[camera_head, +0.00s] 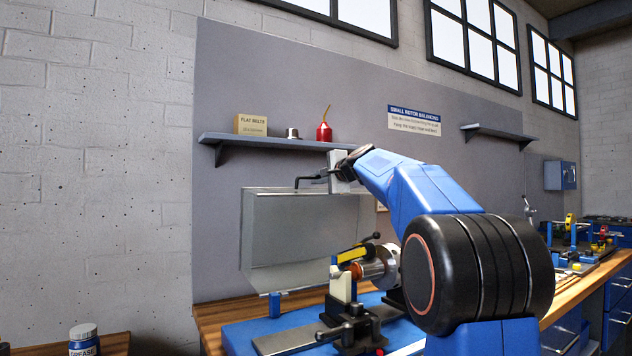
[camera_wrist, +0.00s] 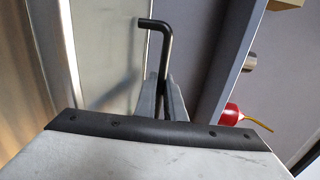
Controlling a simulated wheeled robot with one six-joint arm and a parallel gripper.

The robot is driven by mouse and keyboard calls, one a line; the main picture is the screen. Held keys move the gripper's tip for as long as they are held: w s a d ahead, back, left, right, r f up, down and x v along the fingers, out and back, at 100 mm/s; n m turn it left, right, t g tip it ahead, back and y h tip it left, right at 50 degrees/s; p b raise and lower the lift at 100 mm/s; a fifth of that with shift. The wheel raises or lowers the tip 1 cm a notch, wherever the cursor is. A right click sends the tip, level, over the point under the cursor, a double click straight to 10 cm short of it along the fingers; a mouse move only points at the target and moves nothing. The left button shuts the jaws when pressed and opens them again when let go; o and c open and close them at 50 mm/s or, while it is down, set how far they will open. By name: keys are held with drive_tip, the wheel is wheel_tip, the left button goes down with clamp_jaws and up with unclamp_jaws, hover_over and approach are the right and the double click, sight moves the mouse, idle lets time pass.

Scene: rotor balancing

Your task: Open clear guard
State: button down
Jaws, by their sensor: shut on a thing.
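The clear guard (camera_head: 300,235) stands raised and upright behind the balancing machine in the head view, a see-through panel with a pale top edge. Its panel also shows in the wrist view (camera_wrist: 100,50) at the left. A black bent handle (camera_head: 308,181) sticks out at the guard's upper edge; it shows in the wrist view (camera_wrist: 166,50) too. My gripper (camera_head: 325,175) is at the top of the guard, shut on the handle. In the wrist view the two fingers (camera_wrist: 160,102) close around the handle's lower part. The rotor (camera_head: 372,270) sits on the machine below.
The blue machine base (camera_head: 245,338) is on a wooden bench (camera_head: 212,318). A shelf (camera_head: 280,142) close behind my gripper holds a box (camera_head: 251,125), a small metal cup (camera_head: 292,133) and a red oil can (camera_head: 324,132). A grease jar (camera_head: 83,340) stands at the lower left.

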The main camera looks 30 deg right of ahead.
sight(326, 192)
drive_tip(key=s, duration=0.2)
drive_tip(key=s+r, duration=0.1)
drive_tip(key=s, duration=0.2)
drive_tip(key=shift+d+r, duration=0.1)
drive_tip(key=shift+r, duration=0.1)
drive_tip(key=c, duration=1.8)
unclamp_jaws()
drive_tip(key=shift+c, duration=0.2)
drive_tip(key=s+r, duration=0.2)
drive_tip(key=s, duration=1.5)
drive_tip(key=shift+d, duration=0.3)
drive_tip(key=shift+s, duration=0.15)
